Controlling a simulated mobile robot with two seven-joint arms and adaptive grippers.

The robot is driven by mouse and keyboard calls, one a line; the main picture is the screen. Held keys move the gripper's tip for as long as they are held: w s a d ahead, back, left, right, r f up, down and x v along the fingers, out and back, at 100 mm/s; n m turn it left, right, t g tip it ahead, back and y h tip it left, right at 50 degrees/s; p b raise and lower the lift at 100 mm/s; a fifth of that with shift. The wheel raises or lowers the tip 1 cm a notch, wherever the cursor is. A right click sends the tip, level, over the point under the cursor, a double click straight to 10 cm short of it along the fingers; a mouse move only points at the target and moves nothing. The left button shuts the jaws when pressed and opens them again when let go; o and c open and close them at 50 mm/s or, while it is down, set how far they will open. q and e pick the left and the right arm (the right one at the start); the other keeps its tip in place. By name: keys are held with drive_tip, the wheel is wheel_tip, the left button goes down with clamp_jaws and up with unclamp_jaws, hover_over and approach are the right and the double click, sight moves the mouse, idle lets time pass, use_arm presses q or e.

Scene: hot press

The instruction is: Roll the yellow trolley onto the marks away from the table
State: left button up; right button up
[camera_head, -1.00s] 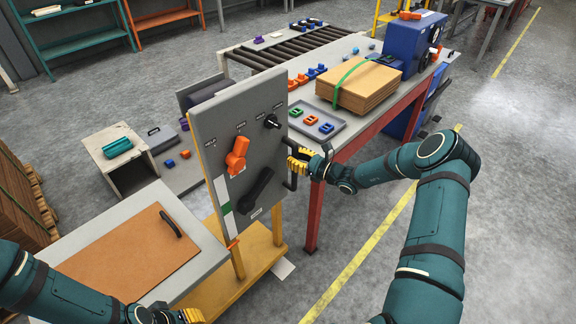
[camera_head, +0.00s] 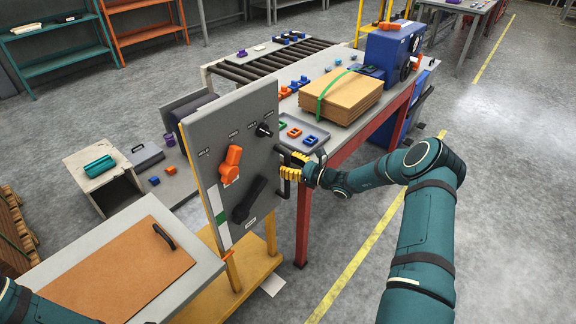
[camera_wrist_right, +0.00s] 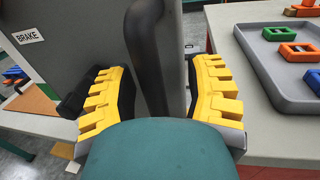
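The yellow trolley (camera_head: 262,262) stands beside the table's near end, its base partly hidden by the brown-topped board. It carries an upright grey panel (camera_head: 207,172) with an orange lever (camera_head: 231,165), a black lever (camera_head: 249,200), a black knob (camera_head: 264,131) and a black upright handle (camera_head: 286,180) on its right edge. My right gripper (camera_head: 291,168) is at this handle. In the right wrist view the handle (camera_wrist_right: 148,50) stands between the yellow fingers (camera_wrist_right: 162,98), with gaps on both sides. A white floor patch (camera_head: 273,285) shows beside the trolley base. My left gripper is out of view.
The table (camera_head: 338,152) with red legs, a grey tray (camera_head: 313,137) and a strapped cardboard stack (camera_head: 345,98) is close behind the panel. A board-topped bench (camera_head: 190,268) is at the lower left. A yellow floor line (camera_head: 365,255) crosses open floor on the right.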

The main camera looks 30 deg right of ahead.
drive_tip(key=shift+a, duration=0.15)
drive_tip(key=v, duration=1.2)
drive_tip(key=s+a+f+n+g+y, duration=0.1)
drive_tip(key=a+f+n+g, duration=0.25)
drive_tip(key=a, duration=0.35)
drive_tip(key=s+a+f+n+g+y, duration=0.1)
drive_tip(key=s+a+f+n+g, duration=0.2)
drive_tip(key=a, duration=0.5)
drive_tip(key=s+a+f+n+g+h, duration=0.2)
drive_tip(key=s+a+n+g+h, duration=0.1)
drive_tip(key=s+a+n, duration=0.5)
drive_tip(key=s+a+f+n+g+h, duration=0.3)
drive_tip(key=s+a+n+g+h, duration=0.1)
drive_tip(key=s+a+n, duration=0.5)
drive_tip(key=a+n, duration=0.2)
drive_tip(key=n, duration=0.2)
drive_tip(key=shift+n, duration=0.35)
drive_tip(key=shift+c, duration=0.3)
